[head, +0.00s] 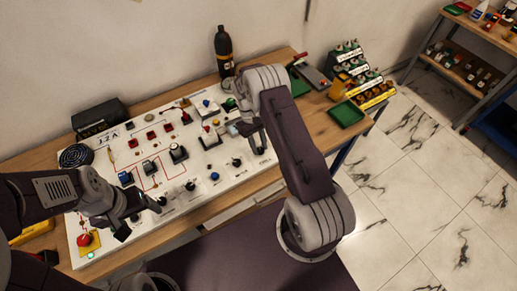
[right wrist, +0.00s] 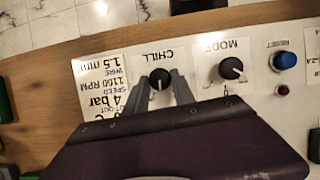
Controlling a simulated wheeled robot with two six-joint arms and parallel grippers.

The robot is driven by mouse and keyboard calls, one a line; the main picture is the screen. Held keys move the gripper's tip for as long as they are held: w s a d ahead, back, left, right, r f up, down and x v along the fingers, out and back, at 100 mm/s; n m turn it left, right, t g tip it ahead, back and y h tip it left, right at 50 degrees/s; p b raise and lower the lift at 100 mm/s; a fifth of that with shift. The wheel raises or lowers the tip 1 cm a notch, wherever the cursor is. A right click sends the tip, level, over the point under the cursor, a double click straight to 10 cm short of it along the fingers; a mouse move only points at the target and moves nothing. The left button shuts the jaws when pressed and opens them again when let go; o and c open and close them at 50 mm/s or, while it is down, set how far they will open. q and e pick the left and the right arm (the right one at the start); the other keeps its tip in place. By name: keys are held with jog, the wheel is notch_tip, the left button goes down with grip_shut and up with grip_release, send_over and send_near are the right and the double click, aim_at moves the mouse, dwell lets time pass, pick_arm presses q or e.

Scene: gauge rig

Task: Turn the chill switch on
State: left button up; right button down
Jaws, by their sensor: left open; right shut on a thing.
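The chill switch (right wrist: 160,78) is a round black knob on a white plate lettered CHILL, upside down in the right wrist view. My right gripper (right wrist: 163,84) has its two fingers on either side of the knob and is shut on it. In the head view my right gripper (head: 258,146) is over the right end of the white panel (head: 205,189), and its fingers and arm hide the chill switch. My left gripper (head: 141,219) is open and empty over the panel's front left part.
The mode knob (right wrist: 232,68) and blue reset button (right wrist: 285,60) sit beside the chill switch. A printed card (right wrist: 104,95) lies on its other side. A dark bottle (head: 224,52) stands behind the panel; a green tray (head: 346,114) is at the bench's right end.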

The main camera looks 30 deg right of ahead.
jog(key=m+y, duration=0.1)
jog(key=m, duration=0.1)
jog(key=shift+w+d+m+b, duration=0.1)
jog(key=shift+d+m+b, duration=0.05)
jog(key=shift+m+b, duration=0.2)
jog(key=shift+d+r+m+y+b, duration=0.1)
jog(key=shift+m+y+b, duration=0.35)
jog(key=shift+m, duration=1)
jog(key=shift+t, duration=0.3)
jog(key=c, duration=1.2)
grip_release()
jog(key=shift+o, duration=0.7)
